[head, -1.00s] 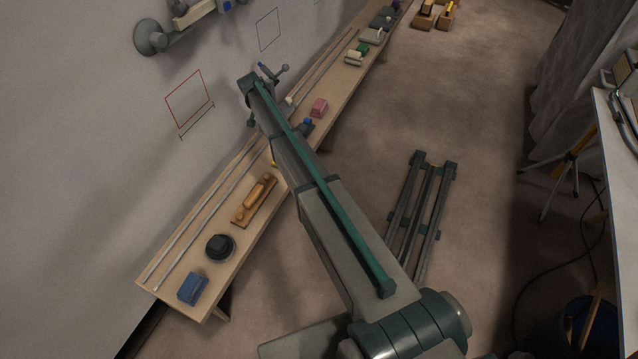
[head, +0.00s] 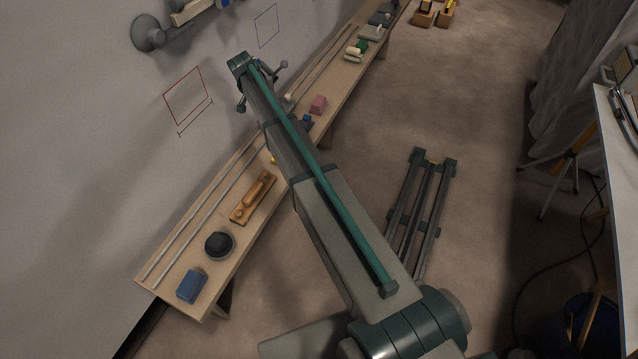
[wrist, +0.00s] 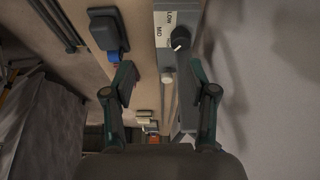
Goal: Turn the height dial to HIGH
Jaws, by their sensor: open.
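The height dial (wrist: 181,38) is a dark round knob on a grey panel (wrist: 163,62) near the top of the wrist view. A white label beside it reads LOW and MID; I cannot make out a HIGH mark. A pale line shows at the knob's lower left, but the exact setting is unclear. My gripper (wrist: 167,90) is open and empty, its two fingers wide apart. The dial lies beyond the fingertips, nearer the right finger, and nothing touches it. In the head view my arm hides the dial.
A long wooden bench (head: 225,275) runs along the wall. On it are a blue block (head: 192,286), a black round item (head: 219,246), a wooden plane (head: 253,197) and a pink block (head: 318,104). The wrist view shows a dark blue-tipped item (wrist: 107,28) left of the panel.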

